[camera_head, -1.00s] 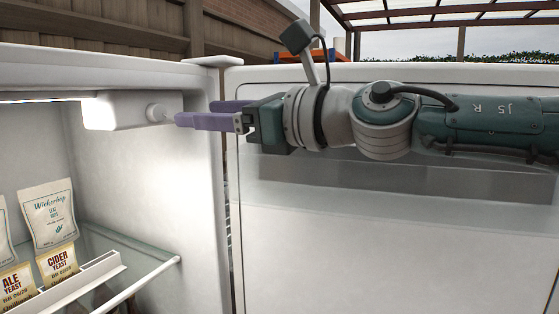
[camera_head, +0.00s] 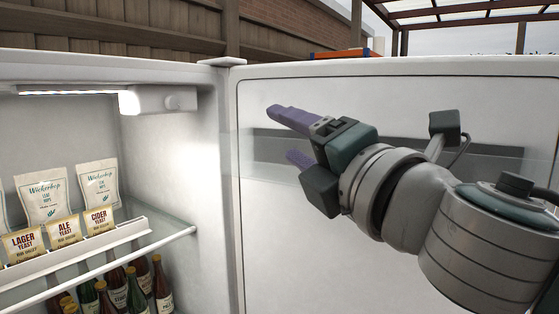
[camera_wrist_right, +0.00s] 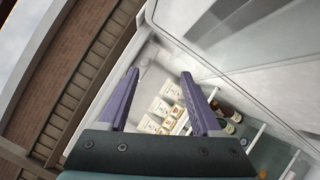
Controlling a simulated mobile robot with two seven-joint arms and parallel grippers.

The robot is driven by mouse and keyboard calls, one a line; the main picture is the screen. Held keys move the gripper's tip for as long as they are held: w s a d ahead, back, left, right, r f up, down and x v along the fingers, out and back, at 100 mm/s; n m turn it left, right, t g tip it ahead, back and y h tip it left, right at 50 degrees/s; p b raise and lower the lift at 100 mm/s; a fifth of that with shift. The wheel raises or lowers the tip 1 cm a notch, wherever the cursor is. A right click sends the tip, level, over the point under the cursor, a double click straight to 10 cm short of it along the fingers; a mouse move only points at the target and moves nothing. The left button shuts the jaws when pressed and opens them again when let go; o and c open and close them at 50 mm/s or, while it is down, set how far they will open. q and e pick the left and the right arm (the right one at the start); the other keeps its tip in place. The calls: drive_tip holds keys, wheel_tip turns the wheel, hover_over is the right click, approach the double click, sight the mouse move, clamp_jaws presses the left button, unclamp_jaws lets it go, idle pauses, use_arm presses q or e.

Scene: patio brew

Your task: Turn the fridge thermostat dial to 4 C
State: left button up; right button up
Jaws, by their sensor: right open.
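The thermostat dial (camera_head: 172,102) is a small round white knob on the white thermostat housing (camera_head: 146,99) at the top of the fridge's inner right wall. Its markings are too small to read. My right gripper (camera_head: 282,134) is open and empty, in front of the open fridge door, to the right of the dial and apart from it. In the right wrist view its two purple fingers (camera_wrist_right: 157,88) are spread, with the fridge interior beyond them. My left gripper is not in view.
The open fridge door (camera_head: 400,240) stands behind my right arm. A glass shelf (camera_head: 165,238) holds a white rack (camera_head: 75,255) with yeast packets and hop bags (camera_head: 98,190). Several bottles (camera_head: 140,285) stand below. An orange-and-blue object (camera_head: 340,53) shows beyond the door.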

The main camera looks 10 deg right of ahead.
drive_tip(key=shift+s+d+f+m+h, duration=0.2)
drive_tip(key=shift+d+f+m+h, duration=0.15)
drive_tip(key=shift+m, duration=0.4)
drive_tip(key=shift+s+d+f+m+h, duration=0.15)
drive_tip(key=shift+d+f+m+h, duration=0.2)
drive_tip(key=shift+m, duration=0.4)
drive_tip(key=shift+a+f, duration=0.1)
drive_tip(key=shift+f, duration=0.05)
